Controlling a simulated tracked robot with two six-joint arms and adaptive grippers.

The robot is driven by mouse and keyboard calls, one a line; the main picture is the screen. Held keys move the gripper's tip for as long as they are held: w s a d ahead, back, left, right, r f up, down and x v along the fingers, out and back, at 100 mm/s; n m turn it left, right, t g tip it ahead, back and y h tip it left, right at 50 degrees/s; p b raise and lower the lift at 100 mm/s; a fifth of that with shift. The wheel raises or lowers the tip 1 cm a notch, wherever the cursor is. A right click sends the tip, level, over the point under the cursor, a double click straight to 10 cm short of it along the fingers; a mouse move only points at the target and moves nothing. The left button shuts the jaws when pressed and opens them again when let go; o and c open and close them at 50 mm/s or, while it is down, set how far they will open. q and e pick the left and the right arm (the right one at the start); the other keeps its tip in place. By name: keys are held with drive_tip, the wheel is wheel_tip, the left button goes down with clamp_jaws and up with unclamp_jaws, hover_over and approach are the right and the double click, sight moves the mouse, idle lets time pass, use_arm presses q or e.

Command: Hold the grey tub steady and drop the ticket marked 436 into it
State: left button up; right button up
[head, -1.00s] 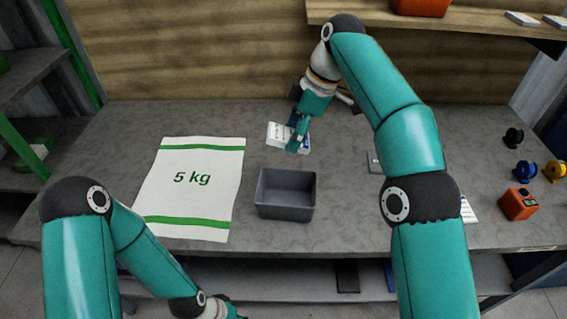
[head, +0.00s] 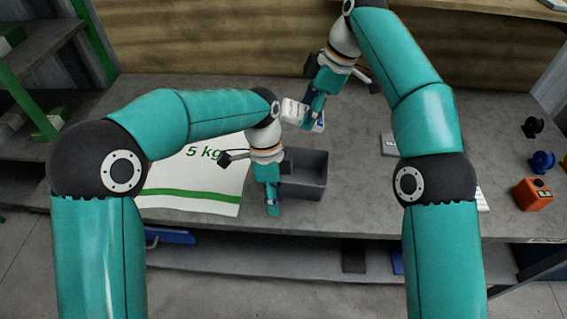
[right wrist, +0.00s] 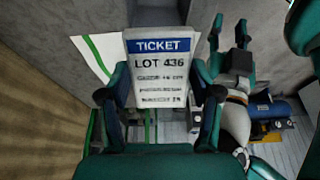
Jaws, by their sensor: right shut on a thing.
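My right gripper (head: 312,113) is shut on a white ticket (head: 290,111) above the back of the table. In the right wrist view the ticket (right wrist: 160,72) has a blue band and reads LOT 436, between the two fingers. The grey tub (head: 306,174) is upright on the table, in front of the ticket, and its visible inside looks empty. My left gripper (head: 271,203) points down at the tub's front left corner and hides part of it. In the right wrist view the left gripper's fingers (right wrist: 229,32) stand apart. I cannot tell whether it touches the tub.
A white 5 kg sack (head: 190,175) lies flat left of the tub. A grey card (head: 388,145) lies to the right, partly behind my right arm. An orange device (head: 533,194), a blue spool (head: 542,161) and a black spool (head: 532,127) are at the right end.

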sight(284, 197)
use_arm(q)
drive_tip(key=w+d+r+t+y, duration=0.1)
drive_tip(key=w+d+r+t, duration=0.2)
drive_tip(key=w, duration=0.4)
drive_tip(key=shift+t, duration=0.4)
drive_tip(key=f, duration=0.3)
drive_tip(key=a+f, duration=0.1)
drive_tip(key=f, duration=0.7)
drive_tip(key=shift+w+a, duration=0.15)
drive_tip(key=shift+w, duration=0.25)
drive_tip(key=shift+c, duration=0.3)
clamp_jaws()
